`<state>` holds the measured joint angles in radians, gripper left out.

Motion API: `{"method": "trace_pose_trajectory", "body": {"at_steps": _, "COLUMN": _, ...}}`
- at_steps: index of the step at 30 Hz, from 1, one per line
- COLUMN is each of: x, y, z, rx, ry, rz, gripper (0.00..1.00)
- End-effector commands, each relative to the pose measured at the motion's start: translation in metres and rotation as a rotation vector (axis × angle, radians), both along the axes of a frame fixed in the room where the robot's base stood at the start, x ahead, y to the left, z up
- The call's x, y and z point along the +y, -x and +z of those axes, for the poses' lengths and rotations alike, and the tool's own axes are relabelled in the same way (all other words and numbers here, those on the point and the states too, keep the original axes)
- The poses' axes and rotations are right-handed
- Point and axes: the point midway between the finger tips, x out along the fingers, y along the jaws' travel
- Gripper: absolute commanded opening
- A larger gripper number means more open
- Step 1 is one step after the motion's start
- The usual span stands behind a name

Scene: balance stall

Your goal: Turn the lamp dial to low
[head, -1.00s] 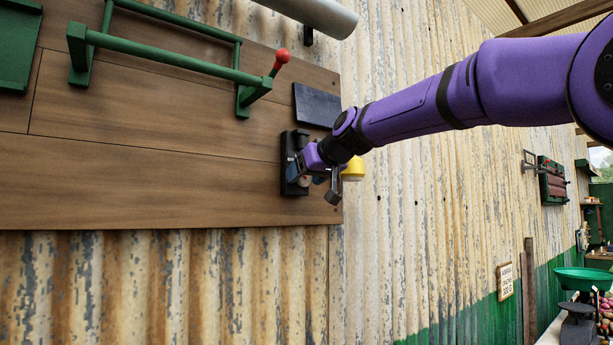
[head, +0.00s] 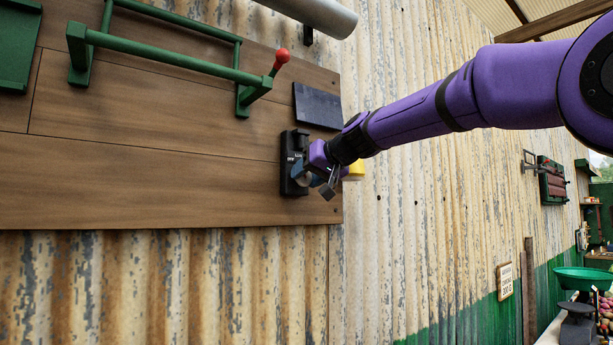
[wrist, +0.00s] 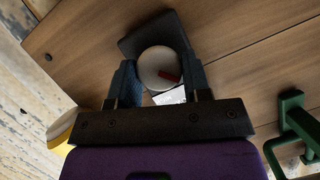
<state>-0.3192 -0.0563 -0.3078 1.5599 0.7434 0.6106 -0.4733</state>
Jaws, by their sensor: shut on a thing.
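The lamp dial (wrist: 160,62) is a round pale knob with a red pointer mark, seen in the wrist view between my fingers. It sits on a black plate (head: 289,143) on the wooden board; the head view shows small white lettering there, partly hidden. My gripper (wrist: 160,85) is shut on the dial, with one blue-grey finger on each side. In the head view my gripper (head: 301,172) is at the plate and hides most of the dial. Which setting the red mark points to cannot be read.
A dark blank panel (head: 317,106) is above the dial plate. A green rail frame (head: 170,57) with a red-knobbed lever (head: 281,57) stands out from the board at upper left. A yellow round thing (head: 356,169) is just right of my gripper. Corrugated wall lies below.

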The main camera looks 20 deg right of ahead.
Motion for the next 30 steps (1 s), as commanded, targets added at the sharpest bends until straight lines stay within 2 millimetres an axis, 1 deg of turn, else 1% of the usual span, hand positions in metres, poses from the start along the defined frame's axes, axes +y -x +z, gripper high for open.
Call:
{"method": "trace_pose_trajectory", "body": {"at_steps": 6, "x": -0.0031, "y": -0.0007, "z": -0.0006, "rx": 0.063, "ry": -0.197, "rz": -0.004, "gripper": 0.21}}
{"method": "trace_pose_trajectory", "body": {"at_steps": 15, "x": -0.0042, "y": -0.0012, "z": -0.0022, "rx": 0.144, "ry": -0.444, "rz": -0.003, "gripper": 0.21}}
{"method": "trace_pose_trajectory", "body": {"at_steps": 22, "x": -0.0046, "y": -0.0014, "z": -0.003, "rx": 0.189, "ry": -0.581, "rz": -0.002, "gripper": 0.21}}
{"method": "trace_pose_trajectory", "body": {"at_steps": 30, "x": -0.0045, "y": -0.0013, "z": -0.0036, "rx": 0.216, "ry": -0.663, "rz": -0.002, "gripper": 0.21}}
